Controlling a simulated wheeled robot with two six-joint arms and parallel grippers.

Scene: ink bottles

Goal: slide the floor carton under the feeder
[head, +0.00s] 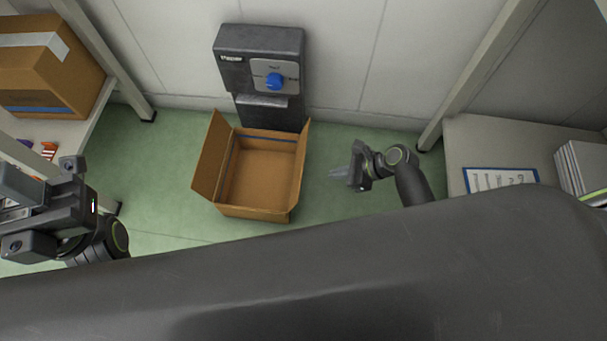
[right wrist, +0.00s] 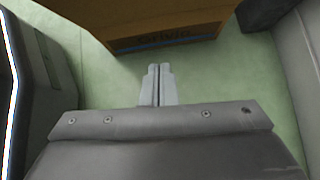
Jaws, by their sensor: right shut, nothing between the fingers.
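The open, empty floor carton (head: 262,212) stands on the green floor, its flaps spread, close in front of the feeder. The feeder (head: 262,42) is a dark unit on the wall with a blue knob (head: 274,81). My right gripper (head: 335,172) is low over the floor, to the right of the carton and apart from it. In the right wrist view its fingers (right wrist: 158,84) are together and empty, and the carton's side (right wrist: 165,38) with dark print is ahead of them. My left gripper (head: 12,215) is at the left edge; its fingers are not clear.
A left shelf (head: 84,118) bears a taped closed carton (head: 48,70) and small colourful items. A right shelf (head: 455,140) bears a clipboard (head: 500,179) and a stack of white items (head: 582,166). Green floor is clear between the carton and the right shelf.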

